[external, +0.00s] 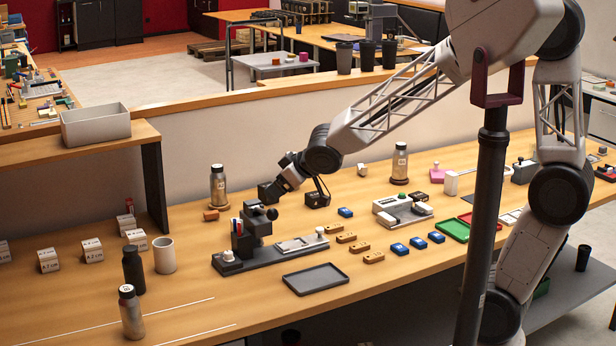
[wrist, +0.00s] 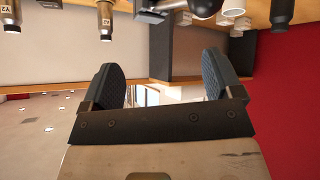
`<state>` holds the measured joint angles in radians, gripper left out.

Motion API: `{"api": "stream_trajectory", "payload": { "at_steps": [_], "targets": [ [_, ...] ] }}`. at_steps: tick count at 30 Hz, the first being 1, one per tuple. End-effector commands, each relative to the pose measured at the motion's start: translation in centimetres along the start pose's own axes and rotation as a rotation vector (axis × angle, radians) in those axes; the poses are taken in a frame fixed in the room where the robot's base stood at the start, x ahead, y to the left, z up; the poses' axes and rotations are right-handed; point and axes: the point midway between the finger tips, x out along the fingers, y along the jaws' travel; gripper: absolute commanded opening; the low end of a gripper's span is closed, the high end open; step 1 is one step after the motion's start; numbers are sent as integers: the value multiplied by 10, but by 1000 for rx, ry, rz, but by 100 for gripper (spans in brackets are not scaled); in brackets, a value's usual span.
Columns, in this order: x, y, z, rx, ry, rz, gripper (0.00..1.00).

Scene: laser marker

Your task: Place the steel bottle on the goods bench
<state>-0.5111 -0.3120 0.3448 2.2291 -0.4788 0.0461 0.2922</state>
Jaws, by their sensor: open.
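One (external: 218,188) is behind and left of my gripper (external: 270,191), one (external: 399,165) is at the back right on a round brown base, and one (external: 131,314) is at the front left. I cannot tell which one the task names. My gripper is open and empty, above the bench and apart from the bottles. The wrist view, upside down, shows my gripper's spread fingers (wrist: 162,80) and bottles (wrist: 104,14) and (wrist: 13,16) at the top edge. I cannot tell which surface is the goods bench.
A laser marker (external: 258,224) on a dark base stands below my gripper. A dark bottle (external: 133,270) and white cup (external: 164,256) stand left. An empty dark tray (external: 315,279) lies in front. A shelf with a grey bin (external: 96,127) is at left. Small blocks lie right.

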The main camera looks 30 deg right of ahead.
Motion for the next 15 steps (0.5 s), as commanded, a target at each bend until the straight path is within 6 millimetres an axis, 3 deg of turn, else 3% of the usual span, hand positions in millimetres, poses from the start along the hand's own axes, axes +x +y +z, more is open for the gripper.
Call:
{"api": "stream_trajectory", "payload": {
  "at_steps": [1,6,15],
  "targets": [
    [-13,18,8,28,-27,33,85],
    [-54,64,40,117,-129,119,85],
    [-133,115,105,288,-312,217,85]
  ]
}}
